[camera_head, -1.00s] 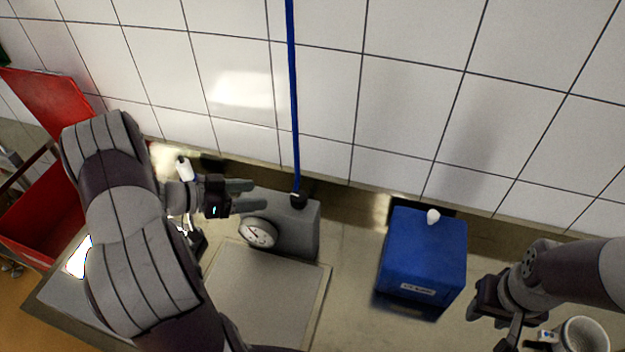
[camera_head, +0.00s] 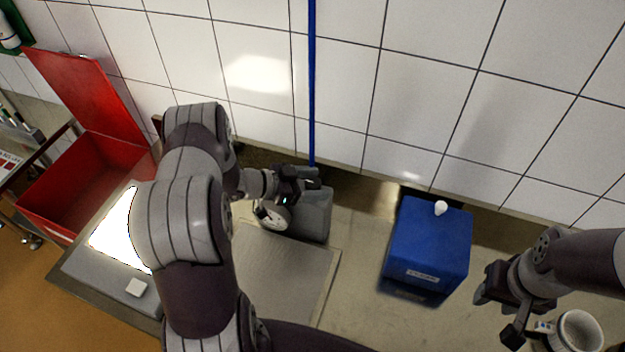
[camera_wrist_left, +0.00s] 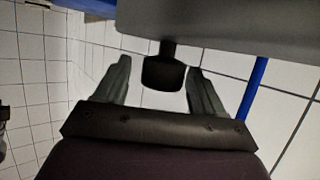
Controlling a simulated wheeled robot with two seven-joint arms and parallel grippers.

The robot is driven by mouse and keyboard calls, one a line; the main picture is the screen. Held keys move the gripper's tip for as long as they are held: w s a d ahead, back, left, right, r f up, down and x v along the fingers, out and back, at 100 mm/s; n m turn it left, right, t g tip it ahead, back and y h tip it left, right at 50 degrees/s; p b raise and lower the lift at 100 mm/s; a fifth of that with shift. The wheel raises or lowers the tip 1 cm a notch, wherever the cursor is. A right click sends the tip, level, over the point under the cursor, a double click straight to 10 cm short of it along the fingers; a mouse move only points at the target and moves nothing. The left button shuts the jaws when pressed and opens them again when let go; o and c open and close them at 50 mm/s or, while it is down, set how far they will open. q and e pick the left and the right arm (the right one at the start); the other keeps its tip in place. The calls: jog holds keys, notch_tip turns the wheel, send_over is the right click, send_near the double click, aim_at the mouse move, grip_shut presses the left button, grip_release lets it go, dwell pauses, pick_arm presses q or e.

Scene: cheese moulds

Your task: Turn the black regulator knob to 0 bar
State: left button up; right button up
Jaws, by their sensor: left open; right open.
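The grey regulator box (camera_head: 314,214) stands against the tiled wall, with a round white gauge (camera_head: 272,215) on its left side. The gauge reading is partly covered and too small to tell. In the left wrist view, the black knob (camera_wrist_left: 163,74) sticks out from the grey box (camera_wrist_left: 225,25). My left gripper (camera_wrist_left: 158,70) is open, its fingers on either side of the knob with gaps visible. In the head view, this gripper (camera_head: 308,178) is over the top of the box and hides the knob. My right gripper (camera_head: 499,312) is open and empty at the right.
A blue hose (camera_head: 312,90) runs up the wall behind the box. A blue box (camera_head: 428,250) with a white knob stands to the right. A white mug (camera_head: 578,332) is near my right gripper. A flat grey plate (camera_head: 285,280) lies in front; an open red crate (camera_head: 85,185) is left.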

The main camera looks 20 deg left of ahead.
pick_arm(q)
jog(key=shift+w+f, duration=0.1)
jog(key=shift+w, duration=0.05)
jog(key=c, duration=1)
jog(key=shift+o, duration=0.2)
jog(key=shift+y, duration=0.3)
